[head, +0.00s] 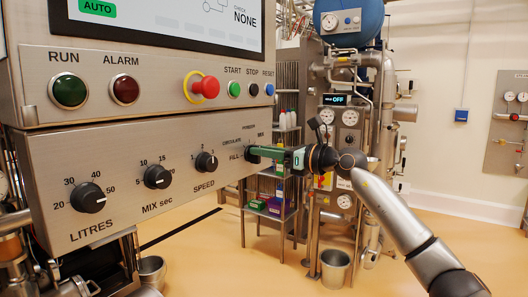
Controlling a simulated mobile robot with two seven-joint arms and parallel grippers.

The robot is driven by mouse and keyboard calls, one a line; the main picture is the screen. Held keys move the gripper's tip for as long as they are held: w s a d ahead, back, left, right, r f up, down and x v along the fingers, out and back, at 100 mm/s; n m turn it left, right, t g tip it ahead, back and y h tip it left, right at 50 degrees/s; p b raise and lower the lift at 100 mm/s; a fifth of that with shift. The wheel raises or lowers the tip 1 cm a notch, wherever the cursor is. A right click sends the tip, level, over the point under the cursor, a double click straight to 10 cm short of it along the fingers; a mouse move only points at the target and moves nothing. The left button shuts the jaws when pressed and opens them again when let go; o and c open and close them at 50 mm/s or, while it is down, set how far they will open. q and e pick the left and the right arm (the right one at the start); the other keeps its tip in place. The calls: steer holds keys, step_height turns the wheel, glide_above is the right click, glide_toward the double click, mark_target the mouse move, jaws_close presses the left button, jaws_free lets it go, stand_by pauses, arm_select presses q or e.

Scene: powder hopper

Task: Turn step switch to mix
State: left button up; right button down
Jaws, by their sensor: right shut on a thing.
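The step switch (251,155) is the rightmost knob on the lower steel panel, with the labels FILL, CIRCULATE, POWDER and MIX around it. My right gripper (262,153) reaches in from the right and is shut on this knob. The fingers hide most of the knob, so I cannot tell which label its pointer faces. I do not make out my left gripper in the head view.
Left of the step switch are the SPEED knob (206,162), MIX sec knob (157,176) and LITRES knob (88,197). Above are the red emergency button (205,87) and several push buttons. A shelf rack (270,208) and bucket (334,268) stand behind.

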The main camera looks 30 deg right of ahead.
arm_select(q)
steer(key=shift+r, duration=0.2)
step_height(320, 180, up, 7)
steer(key=a+p, duration=0.1)
steer(key=p, duration=0.7)
steer(key=shift+s+p, duration=0.3)
steer(key=shift+s, duration=0.1)
arm_select(e)
steer(key=shift+w+d+f+m, duration=0.1)
steer(key=shift+d+m, duration=0.1)
steer(key=shift+m, duration=2)
steer(key=shift+w+d+f+m, duration=0.1)
steer(key=shift+d+m, duration=0.05)
steer(key=shift+m, duration=2.05)
arm_select(q)
steer(key=shift+a+r, duration=0.1)
steer(key=shift+r, duration=0.05)
arm_select(e)
steer(key=c, duration=0.8)
jaws_free()
